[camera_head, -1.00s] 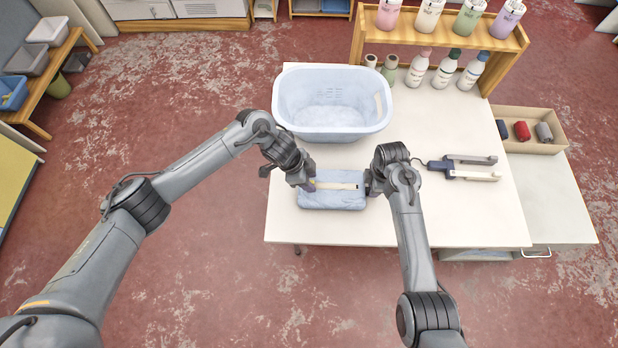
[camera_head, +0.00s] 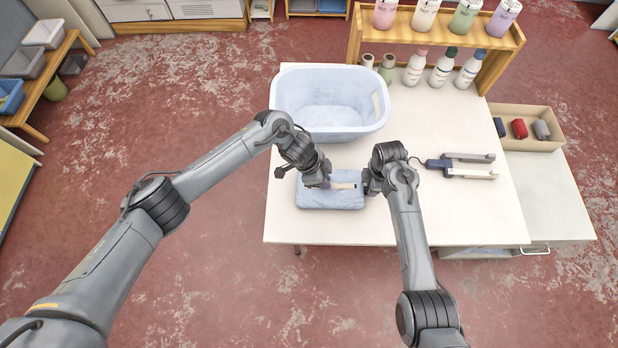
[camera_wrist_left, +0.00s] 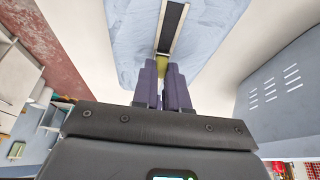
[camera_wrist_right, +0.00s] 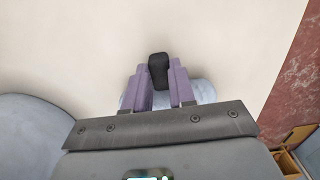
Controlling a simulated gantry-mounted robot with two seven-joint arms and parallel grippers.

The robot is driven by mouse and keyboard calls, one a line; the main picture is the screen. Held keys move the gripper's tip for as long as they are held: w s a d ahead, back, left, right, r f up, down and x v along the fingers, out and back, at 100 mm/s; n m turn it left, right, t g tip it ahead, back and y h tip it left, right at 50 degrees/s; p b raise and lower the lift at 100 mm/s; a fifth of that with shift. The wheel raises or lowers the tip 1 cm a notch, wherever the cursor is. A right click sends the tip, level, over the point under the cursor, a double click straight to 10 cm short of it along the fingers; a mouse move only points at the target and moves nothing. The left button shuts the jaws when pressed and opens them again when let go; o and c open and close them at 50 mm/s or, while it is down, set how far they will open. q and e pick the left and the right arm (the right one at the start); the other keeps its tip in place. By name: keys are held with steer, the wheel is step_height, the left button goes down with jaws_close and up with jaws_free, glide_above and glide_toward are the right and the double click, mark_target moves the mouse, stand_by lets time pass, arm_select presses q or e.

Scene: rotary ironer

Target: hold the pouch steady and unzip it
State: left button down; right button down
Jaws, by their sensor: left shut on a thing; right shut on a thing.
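The light blue pouch (camera_head: 330,202) lies flat on the white table, with a cream zip strip (camera_head: 345,185) along its top. My left gripper (camera_head: 328,184) is over the strip, shut on a small yellow-green zip pull (camera_wrist_left: 176,68). In the left wrist view, a dark band with cream edges (camera_wrist_left: 172,28) runs along the pouch from the pull toward its left end. My right gripper (camera_head: 367,186) is at the pouch's right end. It is shut on a black tab (camera_wrist_right: 158,70); the pouch shows partly behind its fingers.
A pale blue basket (camera_head: 330,132) stands just behind the pouch. A two-pronged tool (camera_head: 465,168) lies to the right of my right gripper. Bottles (camera_head: 440,68) and a wooden rack (camera_head: 430,30) stand at the back. The table front is clear.

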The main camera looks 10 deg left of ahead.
arm_select(q)
steer(key=d, duration=0.2)
steer(key=w+d, duration=0.1)
steer(key=d, duration=0.5)
steer(key=shift+w+d, duration=0.25)
steer(key=shift+w, duration=0.15)
steer(key=c, duration=1.1)
jaws_free()
steer(key=shift+r, duration=0.1)
steer(key=v, duration=1.2)
arm_select(e)
steer(key=c, duration=0.9)
jaws_free()
